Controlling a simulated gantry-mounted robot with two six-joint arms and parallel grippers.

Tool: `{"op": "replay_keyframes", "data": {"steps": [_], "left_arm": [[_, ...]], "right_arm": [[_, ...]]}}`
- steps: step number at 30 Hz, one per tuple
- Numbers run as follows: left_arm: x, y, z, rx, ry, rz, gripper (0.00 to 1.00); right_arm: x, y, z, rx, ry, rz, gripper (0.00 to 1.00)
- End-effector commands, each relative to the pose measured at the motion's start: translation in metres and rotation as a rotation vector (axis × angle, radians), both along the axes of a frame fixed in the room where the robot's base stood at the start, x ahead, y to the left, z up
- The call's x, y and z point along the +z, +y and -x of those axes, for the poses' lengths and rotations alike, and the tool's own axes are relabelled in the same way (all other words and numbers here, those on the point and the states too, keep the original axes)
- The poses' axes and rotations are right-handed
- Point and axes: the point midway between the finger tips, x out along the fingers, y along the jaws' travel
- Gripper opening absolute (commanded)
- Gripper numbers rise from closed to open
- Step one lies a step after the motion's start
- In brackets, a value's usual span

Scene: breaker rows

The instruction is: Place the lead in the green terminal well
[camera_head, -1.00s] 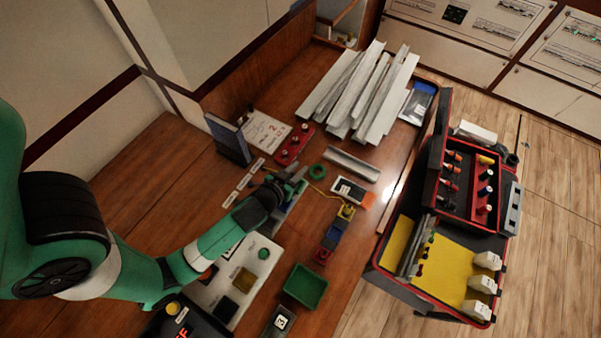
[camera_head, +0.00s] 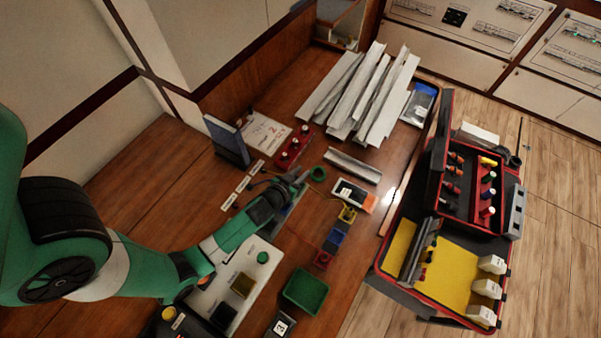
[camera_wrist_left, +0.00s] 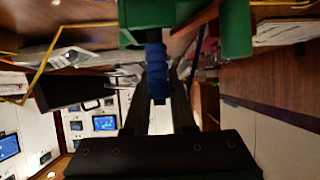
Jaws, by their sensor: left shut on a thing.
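My left gripper (camera_head: 297,177) reaches over the table from the left, its tip near a green ring (camera_head: 318,173). In the left wrist view, its dark fingers (camera_wrist_left: 158,98) are shut on a blue ribbed piece, which looks like the lead (camera_wrist_left: 156,68). The far end of the lead meets the edge of a green block (camera_wrist_left: 150,12); I cannot tell whether it is inside or only in front. A second green part (camera_wrist_left: 236,28) stands to the right. In the head view the hand hides the lead. I cannot make out which green part is the terminal well.
A red strip (camera_head: 295,148), an upright blue-grey panel (camera_head: 227,140) and metal channels (camera_head: 362,92) lie beyond. An open toolbox (camera_head: 455,235) stands at the right.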

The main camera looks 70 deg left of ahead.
Motion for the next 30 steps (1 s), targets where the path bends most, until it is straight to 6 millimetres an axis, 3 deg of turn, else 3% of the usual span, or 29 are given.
{"op": "replay_keyframes", "data": {"steps": [1, 2, 6, 17, 30], "left_arm": [[-0.004, 0.0, 0.0, 0.0, 0.0, 0.0, 0.0], [-0.002, 0.0, 0.0, 0.0, 0.0, 0.0, 0.29], [-0.002, 0.0, 0.0, 0.0, 0.0, 0.0, 0.53], [0.004, 0.0, 0.001, 0.0, 0.001, 0.001, 0.53], [0.045, -0.051, 0.067, -0.004, 0.002, 0.0, 0.53]], "right_arm": [[-0.004, 0.0, 0.0, 0.0, 0.0, 0.0, 0.51], [-0.002, 0.0, 0.0, 0.0, 0.0, 0.0, 0.51], [-0.002, 0.0, 0.0, 0.0, 0.0, 0.0, 0.51], [0.004, 0.0, 0.0, 0.0, 0.0, 0.0, 0.51], [-0.002, 0.0, 0.0, 0.0, 0.0, 0.0, 0.51]]}}
